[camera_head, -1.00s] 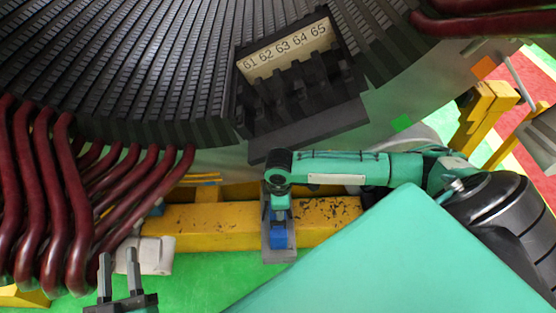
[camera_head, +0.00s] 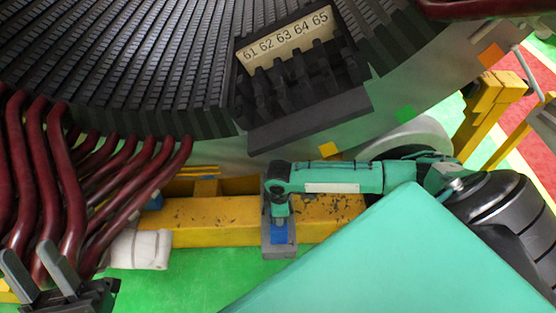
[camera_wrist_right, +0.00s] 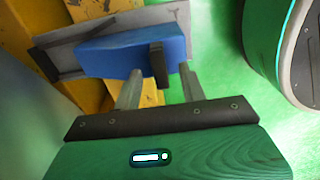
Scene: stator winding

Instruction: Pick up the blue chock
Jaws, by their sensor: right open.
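The blue chock (camera_head: 279,235) sits on a grey plate (camera_head: 279,250) in front of the yellow beam in the head view. In the right wrist view the blue chock (camera_wrist_right: 135,52) lies just beyond my right gripper's fingertips, with a small black piece (camera_wrist_right: 157,63) across its near side. My right gripper (camera_wrist_right: 161,72) is open, its two fingers apart and pointing at the chock. Whether they touch it I cannot tell. In the head view my right arm hangs over the chock and hides part of it. My left gripper (camera_head: 28,254) is open and empty at the bottom left.
The stator (camera_head: 130,60) fills the upper left, with a black slot rack (camera_head: 300,85) numbered 61 to 65. Dark red coil bars (camera_head: 60,180) stand close to my left gripper. The yellow beam (camera_head: 210,222) runs behind the chock.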

